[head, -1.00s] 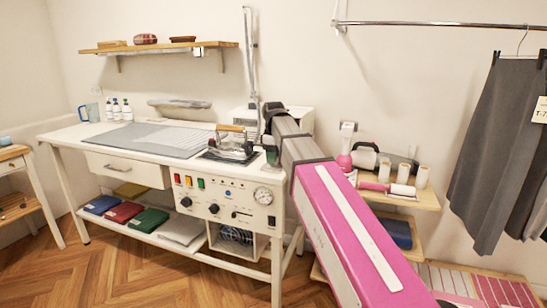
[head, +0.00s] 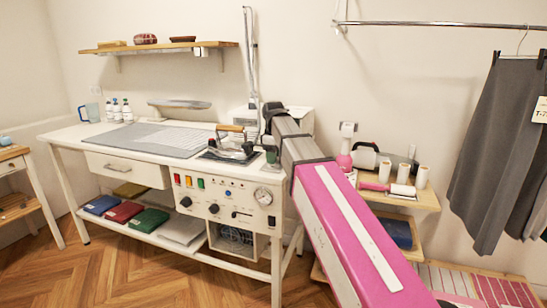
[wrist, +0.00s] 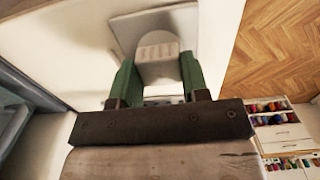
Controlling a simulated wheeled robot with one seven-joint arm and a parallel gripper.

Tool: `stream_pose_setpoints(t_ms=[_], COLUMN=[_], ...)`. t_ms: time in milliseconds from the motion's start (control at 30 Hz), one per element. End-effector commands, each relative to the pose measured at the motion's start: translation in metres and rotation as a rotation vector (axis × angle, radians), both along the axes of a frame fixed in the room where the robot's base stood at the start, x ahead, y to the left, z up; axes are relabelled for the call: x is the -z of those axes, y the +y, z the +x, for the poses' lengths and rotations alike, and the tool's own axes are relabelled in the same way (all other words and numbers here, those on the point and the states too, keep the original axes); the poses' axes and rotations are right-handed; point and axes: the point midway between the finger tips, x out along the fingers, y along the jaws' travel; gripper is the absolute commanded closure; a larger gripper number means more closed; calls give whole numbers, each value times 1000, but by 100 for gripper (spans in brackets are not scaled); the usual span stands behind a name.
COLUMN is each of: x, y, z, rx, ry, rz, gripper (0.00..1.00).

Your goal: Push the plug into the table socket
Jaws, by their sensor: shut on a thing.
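My gripper (wrist: 158,72) has two green fingers, shut on the pale grey plug (wrist: 157,68) between them in the wrist view. The plug has a ribbed patch on its face. A pale plate-like shape lies behind and around the plug's far end; I cannot tell whether it is the table socket. The plug's pins are hidden, so I cannot tell whether it touches or enters a socket. In the head view my gripper (head: 270,155) is low over the right end of the white table (head: 75,134), beside the iron (head: 232,143), and the plug cannot be made out.
The iron stands on a dark pad close left of my gripper. A small shelf with thread cones (head: 403,171) stands to the right. Open wooden floor (head: 130,275) lies in front.

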Motion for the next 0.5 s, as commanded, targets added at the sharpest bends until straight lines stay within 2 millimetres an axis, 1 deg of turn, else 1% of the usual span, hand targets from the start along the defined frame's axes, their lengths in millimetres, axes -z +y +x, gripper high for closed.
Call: stream_pose_setpoints(t_ms=[500], x=[8], y=[0], z=[0], rx=[0], ry=[0], rz=[0], gripper=[79])
